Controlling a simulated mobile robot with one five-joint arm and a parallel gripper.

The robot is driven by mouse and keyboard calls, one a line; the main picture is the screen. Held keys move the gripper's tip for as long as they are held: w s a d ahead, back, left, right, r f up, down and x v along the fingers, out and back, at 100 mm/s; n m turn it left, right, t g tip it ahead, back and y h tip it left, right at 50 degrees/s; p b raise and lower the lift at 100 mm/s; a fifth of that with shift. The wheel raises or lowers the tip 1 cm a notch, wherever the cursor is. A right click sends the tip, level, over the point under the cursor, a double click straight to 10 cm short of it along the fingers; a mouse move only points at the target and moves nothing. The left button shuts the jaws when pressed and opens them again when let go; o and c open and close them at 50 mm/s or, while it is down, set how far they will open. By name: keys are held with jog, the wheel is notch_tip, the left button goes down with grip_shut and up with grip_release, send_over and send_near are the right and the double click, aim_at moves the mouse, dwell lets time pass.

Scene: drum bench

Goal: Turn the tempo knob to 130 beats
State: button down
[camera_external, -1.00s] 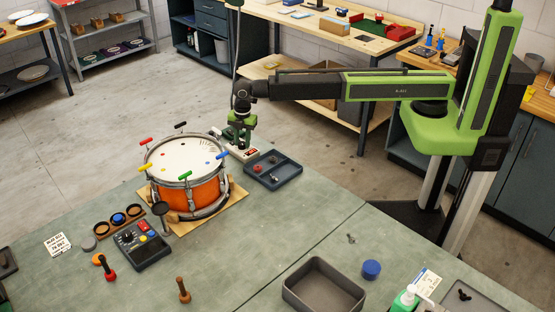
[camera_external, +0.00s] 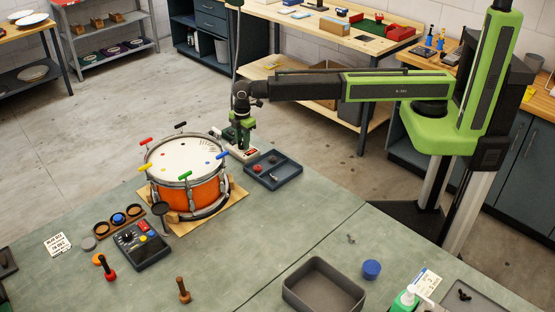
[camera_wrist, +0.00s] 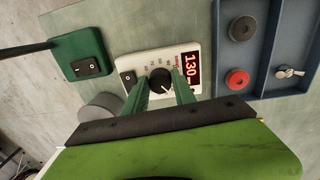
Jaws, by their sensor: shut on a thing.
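The tempo box is a small white unit (camera_wrist: 140,62) with a dial scale and a lit red display (camera_wrist: 192,68) that reads 130. Its black tempo knob (camera_wrist: 161,80) has a white pointer mark. My gripper (camera_wrist: 162,88) is shut on the knob, with a green finger on each side of it in the wrist view. In the external view my gripper (camera_external: 239,150) is low over the box, behind the drum, and hides most of the box and the knob.
A blue tray (camera_external: 273,170) with small round parts stands just right of the box. A green switch box (camera_wrist: 82,60) is left of it. The orange drum (camera_external: 188,188) is close to my gripper.

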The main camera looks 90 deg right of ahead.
jog(key=c, duration=1)
grip_release()
jog(key=shift+c, duration=0.2)
